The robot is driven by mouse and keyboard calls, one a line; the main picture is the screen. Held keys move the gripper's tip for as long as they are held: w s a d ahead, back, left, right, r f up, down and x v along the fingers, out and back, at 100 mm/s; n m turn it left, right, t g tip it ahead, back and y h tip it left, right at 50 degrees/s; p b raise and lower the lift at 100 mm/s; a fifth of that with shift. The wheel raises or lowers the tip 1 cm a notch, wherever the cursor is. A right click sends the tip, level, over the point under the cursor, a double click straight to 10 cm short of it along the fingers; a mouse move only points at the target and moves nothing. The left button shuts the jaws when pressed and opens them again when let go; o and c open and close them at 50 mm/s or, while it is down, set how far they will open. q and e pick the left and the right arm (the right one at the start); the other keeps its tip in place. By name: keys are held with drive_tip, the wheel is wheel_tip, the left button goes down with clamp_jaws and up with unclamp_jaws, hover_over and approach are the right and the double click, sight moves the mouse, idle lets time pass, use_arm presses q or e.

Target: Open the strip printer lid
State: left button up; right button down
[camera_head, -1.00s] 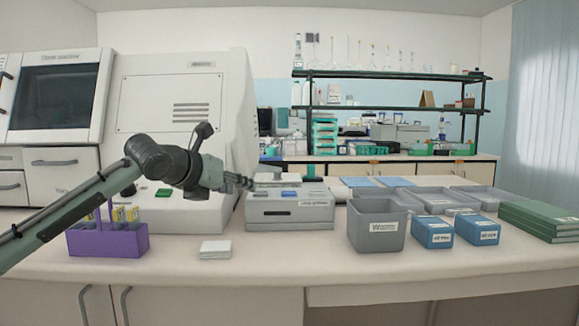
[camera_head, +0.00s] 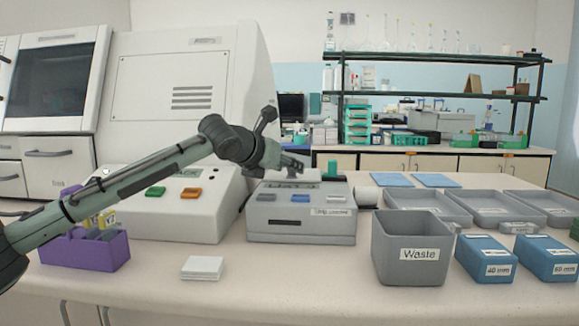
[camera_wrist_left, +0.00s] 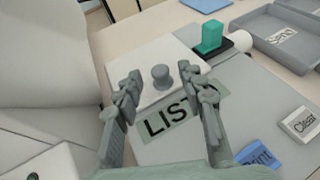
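The strip printer (camera_head: 264,226) is a grey box on the counter with small buttons on its sloped top. Its pale lid (camera_wrist_left: 150,56), with a round grey knob (camera_wrist_left: 162,78), shows in the left wrist view and appears closed. A label reading "LIST" lies on the near part of the top, partly hidden by a finger. My left gripper (camera_wrist_left: 165,86) is over the lid, open, with one finger on each side of the knob and visible gaps between. In the head view the left gripper (camera_head: 297,163) is just above the printer's top. My right gripper is not in view.
A grey waste bin (camera_head: 400,262) and blue boxes (camera_head: 485,260) stand right of the printer. Grey trays (camera_head: 415,197) lie behind them. A purple rack (camera_head: 88,252) and white stack (camera_head: 202,267) are left. A white machine (camera_head: 205,215) adjoins the printer's left side.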

use_arm(q)
drive_tip(key=shift+x, duration=0.8)
drive_tip(key=shift+w, duration=0.1)
drive_tip(key=shift+c, duration=0.7)
drive_tip(key=c, duration=0.5)
drive_tip(key=shift+c, duration=1.1)
clamp_jaws()
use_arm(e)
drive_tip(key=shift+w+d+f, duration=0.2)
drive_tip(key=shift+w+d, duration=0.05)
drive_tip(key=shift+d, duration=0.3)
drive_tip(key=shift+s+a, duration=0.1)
